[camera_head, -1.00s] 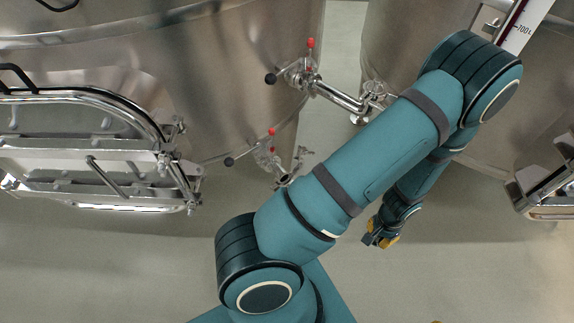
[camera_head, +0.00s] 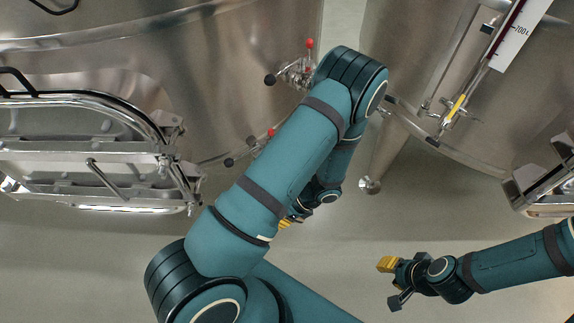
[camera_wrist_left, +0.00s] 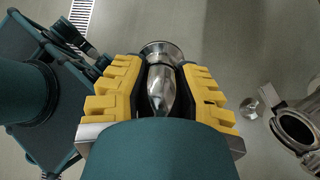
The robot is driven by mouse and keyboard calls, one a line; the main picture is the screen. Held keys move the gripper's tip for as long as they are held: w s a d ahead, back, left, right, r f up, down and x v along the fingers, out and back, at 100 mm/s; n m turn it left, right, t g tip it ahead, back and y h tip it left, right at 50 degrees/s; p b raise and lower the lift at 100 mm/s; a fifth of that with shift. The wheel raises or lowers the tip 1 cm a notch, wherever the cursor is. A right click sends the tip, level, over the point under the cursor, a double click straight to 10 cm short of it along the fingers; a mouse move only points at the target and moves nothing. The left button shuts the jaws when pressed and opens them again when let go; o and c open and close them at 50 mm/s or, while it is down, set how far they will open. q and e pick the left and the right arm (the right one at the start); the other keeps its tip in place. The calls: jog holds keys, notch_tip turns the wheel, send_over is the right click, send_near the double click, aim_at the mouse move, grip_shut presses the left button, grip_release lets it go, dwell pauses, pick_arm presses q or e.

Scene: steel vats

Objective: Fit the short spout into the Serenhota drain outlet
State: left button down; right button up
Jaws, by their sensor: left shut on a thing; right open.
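My left gripper (camera_wrist_left: 160,68) is shut on the short spout (camera_wrist_left: 160,88), a shiny steel tube with a flared round rim, seen between the yellow fingers in the left wrist view. In the head view my left gripper (camera_head: 285,221) is mostly hidden behind my forearm, and the spout cannot be made out. An open round steel pipe mouth (camera_wrist_left: 298,130) lies to the right, apart from the spout; I cannot tell if it is the Serenhota outlet. The left vat's lower valve (camera_head: 266,140) is partly covered by my arm. My right gripper (camera_head: 389,283) is open and empty at lower right.
The left steel vat (camera_head: 240,80) has an upper valve with a red knob (camera_head: 310,43) and an open-framed hatch (camera_head: 90,150). Another vat (camera_head: 430,60) stands at the right with a scale strip (camera_head: 520,40). The floor (camera_head: 80,270) is clear at lower left.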

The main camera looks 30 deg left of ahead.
pick_arm(q)
jog(key=w+a+r+m+t+y, duration=0.2)
jog(key=w+r+m+t+y, duration=0.6)
jog(key=w+m+t+y, duration=0.2)
jog(key=w+m+t, duration=0.2)
jog(key=shift+w+a+r+t+p, duration=0.15)
jog(key=shift+a+r+t+p, duration=0.1)
jog(key=shift+t+p, duration=0.05)
jog(key=shift+r, duration=0.1)
jog(key=shift+y, duration=0.3)
notch_tip(320, 180, down, 6)
jog(key=b, duration=0.4)
jog(key=shift+d+r, duration=0.1)
dwell(0.9)
jog(key=shift+f+b, duration=0.7)
jog(key=shift+f, duration=0.5)
